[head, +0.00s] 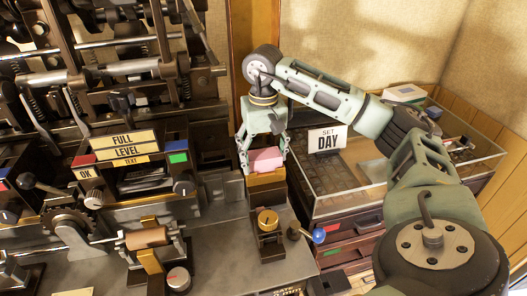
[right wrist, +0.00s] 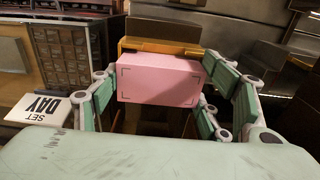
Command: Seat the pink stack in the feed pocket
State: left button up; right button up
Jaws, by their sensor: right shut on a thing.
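The pink stack (head: 266,160) is a pale pink block between the fingers of my right gripper (head: 264,156). In the right wrist view the stack (right wrist: 158,82) shows a broad flat face with dark corner marks, and fingers close on both of its sides. In the head view it appears directly above a brass-coloured box (head: 265,181), which looks like the feed pocket. The brass edge (right wrist: 160,45) also shows just beyond the stack in the right wrist view. I cannot tell whether stack and box touch. My left gripper is not in view.
A glass-topped case (head: 345,180) with a "SET DAY" sign (head: 327,139) stands right of the pocket. A brass knob (head: 268,219) and a blue-ended lever (head: 317,235) are in front. The press machinery (head: 110,70) fills the left side.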

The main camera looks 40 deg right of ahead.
aim_at(263, 155)
jog(key=shift+a, duration=0.1)
jog(key=o, duration=0.8)
jog(key=shift+f, duration=0.1)
jog(key=o, duration=0.4)
jog(key=shift+o, duration=0.2)
jog(key=shift+r, duration=0.2)
jog(key=shift+w+r, duration=0.1)
jog(key=shift+r, duration=0.15)
notch_tip(263, 155, up, 3)
jog(key=shift+r+b, duration=0.1)
jog(key=shift+b, duration=0.5)
pick_arm(q)
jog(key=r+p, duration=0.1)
jog(key=p, duration=0.1)
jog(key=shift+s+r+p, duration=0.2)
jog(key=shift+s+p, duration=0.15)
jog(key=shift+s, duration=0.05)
pick_arm(e)
notch_tip(263, 155, up, 8)
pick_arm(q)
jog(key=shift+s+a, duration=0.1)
